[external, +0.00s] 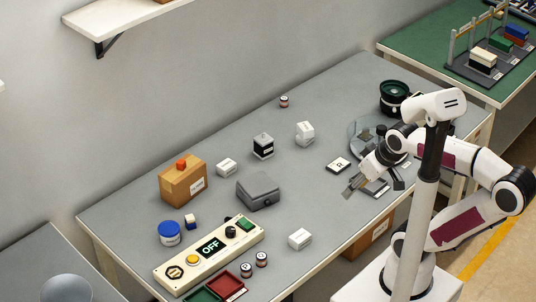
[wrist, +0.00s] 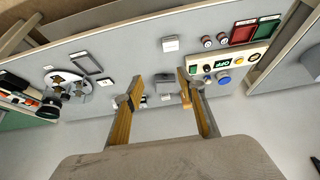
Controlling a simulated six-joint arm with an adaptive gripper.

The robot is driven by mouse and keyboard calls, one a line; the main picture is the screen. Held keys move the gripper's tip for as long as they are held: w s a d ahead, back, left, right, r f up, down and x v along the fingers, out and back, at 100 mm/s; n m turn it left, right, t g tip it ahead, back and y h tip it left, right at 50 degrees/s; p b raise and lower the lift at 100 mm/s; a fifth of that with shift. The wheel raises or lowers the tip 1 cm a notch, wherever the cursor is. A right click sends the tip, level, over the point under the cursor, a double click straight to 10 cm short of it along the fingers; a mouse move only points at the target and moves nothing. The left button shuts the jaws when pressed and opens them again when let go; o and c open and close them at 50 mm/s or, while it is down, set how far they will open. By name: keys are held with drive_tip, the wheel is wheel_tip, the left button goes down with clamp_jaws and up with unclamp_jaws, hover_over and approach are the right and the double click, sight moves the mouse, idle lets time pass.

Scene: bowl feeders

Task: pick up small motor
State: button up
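My gripper (external: 374,186) hangs over the right part of the grey table, its fingers spread; the wrist view shows nothing held between the fingertips (wrist: 158,88). I cannot tell for sure which thing is the small motor. A black block with a pale top and a knob (external: 263,147) stands mid-table, left of my gripper. Small dark-and-red cylinders are other candidates: one at the back (external: 284,101) and two at the front, one left (external: 246,270) and one right (external: 261,259). The front pair also shows in the wrist view (wrist: 207,41). My gripper is apart from all of these.
A round glass tray (external: 357,125) and dark round device (external: 394,97) are at right.

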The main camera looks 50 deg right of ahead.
drive_tip(key=shift+o, duration=1.3)
drive_tip(key=m+t+h, duration=0.1)
drive_tip(key=t+h, duration=0.1)
drive_tip(key=t, duration=0.4)
hover_over(270, 142)
drive_tip(key=s+a, duration=0.5)
drive_tip(key=s, duration=0.5)
wheel_tip(270, 142, down, 10)
drive_tip(key=shift+t, duration=0.8)
drive_tip(key=w+d+f, duration=0.1)
drive_tip(key=f, duration=0.3)
drive_tip(key=w+d+f, duration=0.1)
drive_tip(key=w+f, duration=0.1)
drive_tip(key=f, duration=0.1)
drive_tip(key=w+d+f, duration=0.2)
drive_tip(key=f, duration=0.2)
drive_tip(key=shift+w+d+f, duration=0.1)
drive_tip(key=shift+w+f, duration=0.15)
drive_tip(key=shift+f, duration=0.05)
drive_tip(key=shift+w+d+f, duration=0.15)
drive_tip(key=shift+f, duration=0.35)
